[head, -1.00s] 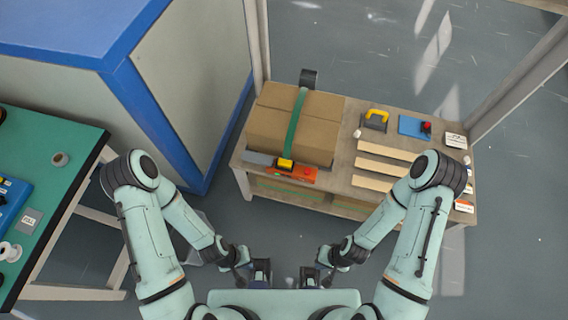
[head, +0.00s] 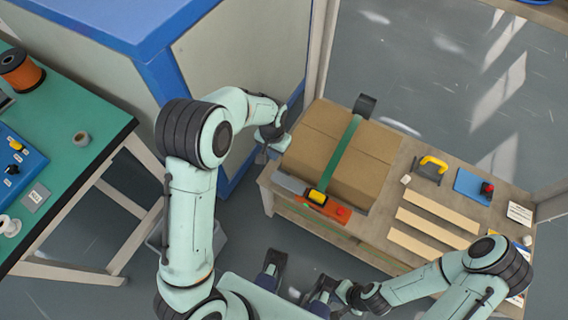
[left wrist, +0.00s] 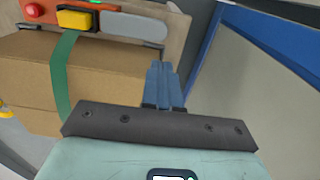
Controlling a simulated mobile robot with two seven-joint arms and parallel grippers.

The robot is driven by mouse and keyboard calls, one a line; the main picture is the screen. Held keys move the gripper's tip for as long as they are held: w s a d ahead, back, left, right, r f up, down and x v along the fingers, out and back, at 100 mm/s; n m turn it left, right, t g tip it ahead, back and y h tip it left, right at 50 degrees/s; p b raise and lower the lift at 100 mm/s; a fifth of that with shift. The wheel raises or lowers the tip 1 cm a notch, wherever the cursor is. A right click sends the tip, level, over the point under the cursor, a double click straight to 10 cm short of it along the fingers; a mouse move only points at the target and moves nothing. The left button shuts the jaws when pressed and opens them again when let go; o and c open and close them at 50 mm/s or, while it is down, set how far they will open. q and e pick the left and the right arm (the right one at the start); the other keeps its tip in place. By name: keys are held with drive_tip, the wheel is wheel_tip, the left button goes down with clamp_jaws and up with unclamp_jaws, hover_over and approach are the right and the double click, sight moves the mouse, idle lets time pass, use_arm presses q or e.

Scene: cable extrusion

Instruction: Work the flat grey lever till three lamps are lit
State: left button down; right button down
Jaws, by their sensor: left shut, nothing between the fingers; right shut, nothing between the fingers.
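The flat grey lever (head: 290,184) extends left from an orange tool (head: 335,208) at the front of a strapped cardboard box. The tool has a yellow block (head: 317,197) and a red button (head: 341,211). In the left wrist view the lever (left wrist: 135,27) lies beyond my shut, empty blue fingers (left wrist: 161,68), slightly to their left. In the head view my left gripper (head: 262,156) is by the box's left side, near the lever's outer end, apparently apart from it. My right gripper (head: 340,306) is shut and low at the front, far from the lever.
The cardboard box (head: 326,150) with a green strap (head: 343,160) stands on a wooden bench (head: 408,172). Wooden slats (head: 430,228), a yellow-handled tool (head: 431,166) and a blue pad (head: 472,185) lie right of it. A blue-edged cabinet (head: 235,60) stands close behind my left arm.

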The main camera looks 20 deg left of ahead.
sight(273, 174)
use_arm(q)
drive_tip(key=shift+r, duration=0.3)
use_arm(e)
drive_tip(key=shift+s, duration=0.1)
use_arm(q)
wheel_tip(273, 174, down, 14)
drive_tip(key=shift+f+b, duration=0.1)
drive_tip(key=shift+b, duration=0.7)
use_arm(e)
drive_tip(key=shift+w+f, duration=0.3)
drive_tip(key=shift+f, duration=0.35)
